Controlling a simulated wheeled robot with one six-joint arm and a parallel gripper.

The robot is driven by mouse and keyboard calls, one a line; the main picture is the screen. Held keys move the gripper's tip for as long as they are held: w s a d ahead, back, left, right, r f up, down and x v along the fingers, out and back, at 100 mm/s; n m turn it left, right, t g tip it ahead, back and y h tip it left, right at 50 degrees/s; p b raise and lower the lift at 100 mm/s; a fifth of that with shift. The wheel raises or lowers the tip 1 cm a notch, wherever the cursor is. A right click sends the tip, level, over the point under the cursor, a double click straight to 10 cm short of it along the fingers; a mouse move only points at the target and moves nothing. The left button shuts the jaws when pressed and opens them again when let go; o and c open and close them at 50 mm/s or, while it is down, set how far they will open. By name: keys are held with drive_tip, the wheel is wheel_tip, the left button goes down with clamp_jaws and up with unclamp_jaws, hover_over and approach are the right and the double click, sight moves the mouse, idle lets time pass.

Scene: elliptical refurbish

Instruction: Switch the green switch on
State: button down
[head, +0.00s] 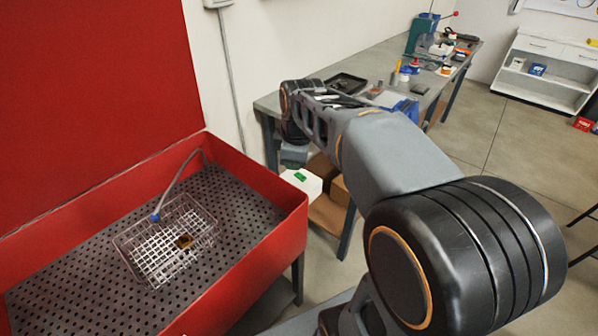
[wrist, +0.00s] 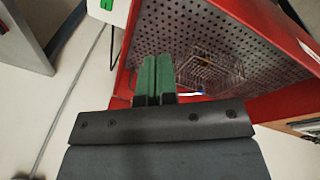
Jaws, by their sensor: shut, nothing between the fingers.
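A green switch (head: 300,176) shows on top of a white box just right of the red tub, below my arm's far end. In the wrist view, a green patch (wrist: 107,4) on a white surface, apparently the same switch, is cut off by the top edge. My gripper (wrist: 154,62) is shut and empty, with its green fingers side by side. It is apart from the switch, which lies up and left of the fingertips in the wrist view. In the head view my arm hides most of the gripper. I cannot tell the switch's position.
The red tub (head: 255,177) with a perforated floor stands at left, holding a wire basket (head: 170,245). A grey workbench (head: 345,68) with tools runs along the wall behind my arm. Cardboard boxes (head: 322,168) sit under it. Open floor (head: 480,120) lies at right.

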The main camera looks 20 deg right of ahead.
sight(298, 174)
drive_tip(key=w+d+n+g+b, duration=0.1)
drive_tip(key=w+d+n, duration=0.6)
drive_tip(key=w+n, duration=0.2)
drive_tip(key=shift+w+f+n, duration=0.15)
drive_tip(key=shift+w+n, duration=0.05)
drive_tip(key=shift+n, duration=1)
drive_tip(key=shift+d, duration=0.1)
drive_tip(key=f, duration=0.4)
drive_tip(key=w+f, duration=0.1)
drive_tip(key=f, duration=0.4)
drive_tip(key=a+f+b, duration=0.1)
drive_tip(key=f, duration=0.4)
drive_tip(key=shift+w, duration=0.35)
drive_tip(key=shift+p, duration=0.45)
drive_tip(key=shift+w+f+g+p, duration=0.1)
drive_tip(key=shift+g+p, duration=0.2)
drive_tip(key=shift+p, duration=0.1)
drive_tip(key=shift+f, duration=0.2)
drive_tip(key=shift+b, duration=0.3)
